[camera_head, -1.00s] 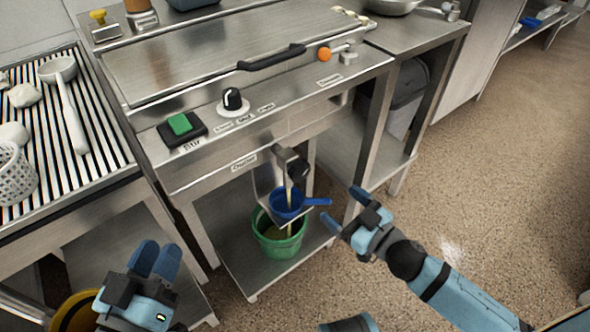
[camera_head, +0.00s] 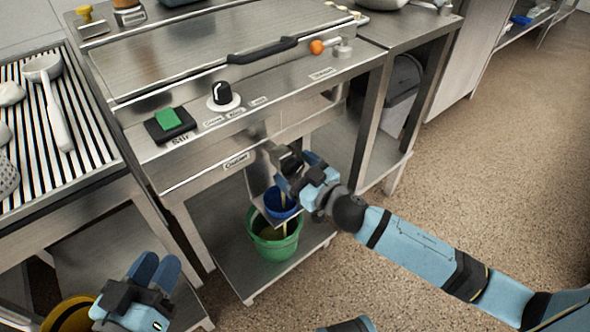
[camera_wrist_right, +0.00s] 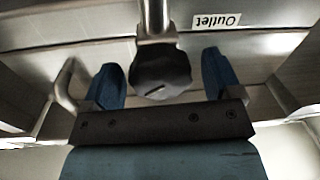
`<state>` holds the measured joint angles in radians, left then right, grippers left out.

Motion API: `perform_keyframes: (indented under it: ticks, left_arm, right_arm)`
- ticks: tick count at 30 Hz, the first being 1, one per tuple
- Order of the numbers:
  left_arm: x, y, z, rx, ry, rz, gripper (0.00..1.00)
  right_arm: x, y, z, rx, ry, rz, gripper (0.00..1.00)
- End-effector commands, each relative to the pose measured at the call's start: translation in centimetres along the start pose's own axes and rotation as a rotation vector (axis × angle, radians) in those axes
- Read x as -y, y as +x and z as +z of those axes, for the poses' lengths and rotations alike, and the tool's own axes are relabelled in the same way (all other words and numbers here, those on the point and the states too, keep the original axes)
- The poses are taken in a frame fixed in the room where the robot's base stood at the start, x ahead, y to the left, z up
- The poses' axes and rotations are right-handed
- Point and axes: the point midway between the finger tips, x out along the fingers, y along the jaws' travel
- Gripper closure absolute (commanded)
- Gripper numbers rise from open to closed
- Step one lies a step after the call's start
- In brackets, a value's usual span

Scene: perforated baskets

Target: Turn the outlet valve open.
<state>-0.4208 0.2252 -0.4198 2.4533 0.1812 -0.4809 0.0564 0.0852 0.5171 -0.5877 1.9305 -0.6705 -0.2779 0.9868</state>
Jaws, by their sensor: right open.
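The outlet valve has a black knob (camera_wrist_right: 160,72) on a metal pipe, which in the right wrist view lies between the two blue fingers of my right gripper (camera_wrist_right: 165,80). The fingers stand apart on either side of it; contact cannot be made out. In the head view my right gripper (camera_head: 300,178) is at the valve (camera_head: 285,160) below the "Outlet" label (camera_head: 236,160) and partly hides it. My left gripper (camera_head: 155,272) is low at the left, away from the valve, with its fingers close together; whether they are shut is unclear.
A blue strainer (camera_head: 279,205) hangs below the valve over a green bucket (camera_head: 273,240) on the lower shelf, with yellowish liquid showing. The green "Stir" button (camera_head: 168,118) and a black dial (camera_head: 221,93) sit on the panel above. Floor at right is clear.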

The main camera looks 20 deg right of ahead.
Motion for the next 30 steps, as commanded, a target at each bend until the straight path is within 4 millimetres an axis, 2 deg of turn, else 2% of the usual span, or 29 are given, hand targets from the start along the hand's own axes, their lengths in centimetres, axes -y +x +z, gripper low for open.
perform_keyframes:
  ticks: [9, 11, 16, 23, 30]
  left_arm:
    - [-0.1, 0.1, -0.2, -0.007, -0.006, -0.002, 0.67]
    - [-0.1, 0.1, -0.3, -0.009, -0.008, -0.002, 0.67]
    - [-0.1, 0.2, -0.4, -0.013, -0.012, -0.003, 0.67]
    - [-0.2, 0.2, -0.7, -0.016, -0.011, -0.004, 0.67]
    - [-0.3, -0.1, -2.3, -0.064, 0.001, -0.006, 0.67]
  right_arm:
    - [0.0, 0.2, 0.0, 0.0, 0.0, 0.001, 0.16]
    - [0.0, 0.2, 0.0, 0.0, 0.0, 0.001, 0.27]
    - [0.0, 0.2, 0.0, 0.0, 0.0, 0.0, 0.65]
    - [0.0, 0.2, -0.1, 0.001, -0.01, 0.0, 0.65]
    - [-0.1, 0.2, -0.3, 0.009, -0.098, 0.0, 0.65]
